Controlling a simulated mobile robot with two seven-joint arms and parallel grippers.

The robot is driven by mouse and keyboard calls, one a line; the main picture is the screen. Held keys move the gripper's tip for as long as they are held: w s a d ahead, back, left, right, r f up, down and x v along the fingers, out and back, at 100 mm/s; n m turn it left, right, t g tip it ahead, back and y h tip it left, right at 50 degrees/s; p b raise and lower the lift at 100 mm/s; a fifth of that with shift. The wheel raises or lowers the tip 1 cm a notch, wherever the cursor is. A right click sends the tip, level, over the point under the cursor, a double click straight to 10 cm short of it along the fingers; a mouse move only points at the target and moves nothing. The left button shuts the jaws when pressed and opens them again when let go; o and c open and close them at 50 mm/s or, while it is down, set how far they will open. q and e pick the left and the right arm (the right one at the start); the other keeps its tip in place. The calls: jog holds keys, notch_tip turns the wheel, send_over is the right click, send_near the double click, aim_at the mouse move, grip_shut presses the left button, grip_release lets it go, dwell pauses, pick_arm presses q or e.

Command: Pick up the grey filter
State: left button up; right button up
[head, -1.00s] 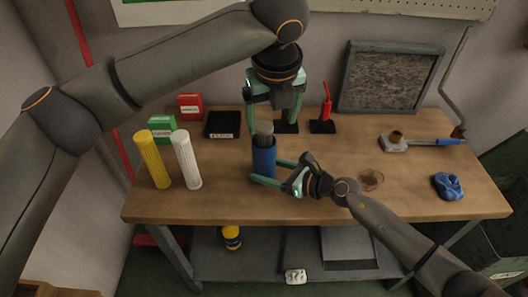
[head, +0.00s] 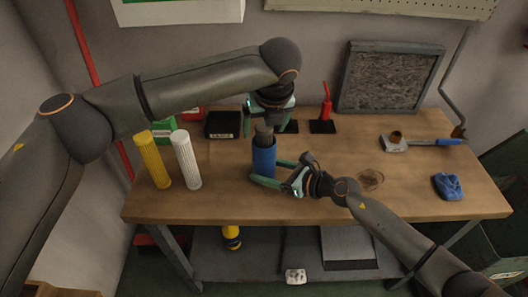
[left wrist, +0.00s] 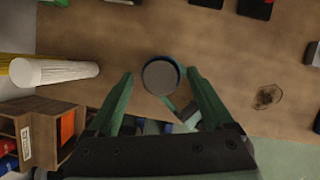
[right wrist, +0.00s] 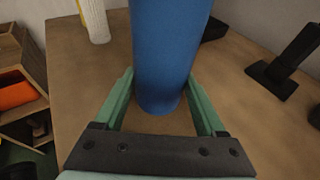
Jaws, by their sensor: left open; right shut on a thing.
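The grey filter (head: 263,136) stands in the top of an upright blue housing (head: 263,160), with only its upper end showing. My left gripper (head: 267,124) is open above the housing, pointing down. In the left wrist view the filter's round grey top (left wrist: 161,77) lies between the open fingers, with a gap on each side. My right gripper (head: 267,173) is shut on the blue housing, low on its side. In the right wrist view the housing (right wrist: 168,45) stands between the fingers and the filter is out of sight.
A yellow filter (head: 153,160) and a white filter (head: 186,160) stand to the left. A blue cloth (head: 447,186) lies at right. The front right tabletop is mostly clear.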

pick_arm(q)
jog(key=shift+w+a+f, duration=0.1)
jog(key=shift+w+f, duration=0.15)
jog(key=shift+f, duration=0.45)
jog(key=shift+c, duration=0.4)
grip_shut()
